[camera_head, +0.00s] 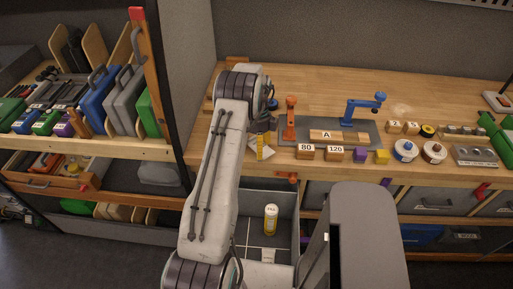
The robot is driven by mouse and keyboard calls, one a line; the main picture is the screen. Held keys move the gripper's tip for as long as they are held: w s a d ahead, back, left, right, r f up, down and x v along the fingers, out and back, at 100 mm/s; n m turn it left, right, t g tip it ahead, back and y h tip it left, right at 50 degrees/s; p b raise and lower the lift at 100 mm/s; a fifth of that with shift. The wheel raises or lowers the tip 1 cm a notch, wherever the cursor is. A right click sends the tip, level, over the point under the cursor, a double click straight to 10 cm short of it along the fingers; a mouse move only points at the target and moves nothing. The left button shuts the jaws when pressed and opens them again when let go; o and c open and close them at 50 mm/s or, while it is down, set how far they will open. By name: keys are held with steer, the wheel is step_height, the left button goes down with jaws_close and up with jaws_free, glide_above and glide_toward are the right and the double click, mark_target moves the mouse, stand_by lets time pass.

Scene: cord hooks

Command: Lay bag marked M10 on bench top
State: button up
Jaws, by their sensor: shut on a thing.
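My arm reaches over the bench top (320,82), and its wrist hides much of my gripper (263,127). My gripper is low over the left part of the bench, left of the orange post. It is shut on a small grey and yellow thing (262,146), which shows just below it near the bench's front edge. I cannot read a mark on this thing or tell whether it touches the wood. No M10 mark is legible anywhere in view.
A grey mat (358,127) carries a wooden block marked A (326,135) and a blue clamp-like tool (364,107). An orange post (291,118) stands close right of my gripper. Blocks marked 80 (306,152) and 120 (335,153) line the front.

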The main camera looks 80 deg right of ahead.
steer(key=shift+f, duration=0.15)
steer(key=o, duration=1.2)
steer(key=shift+o, duration=0.2)
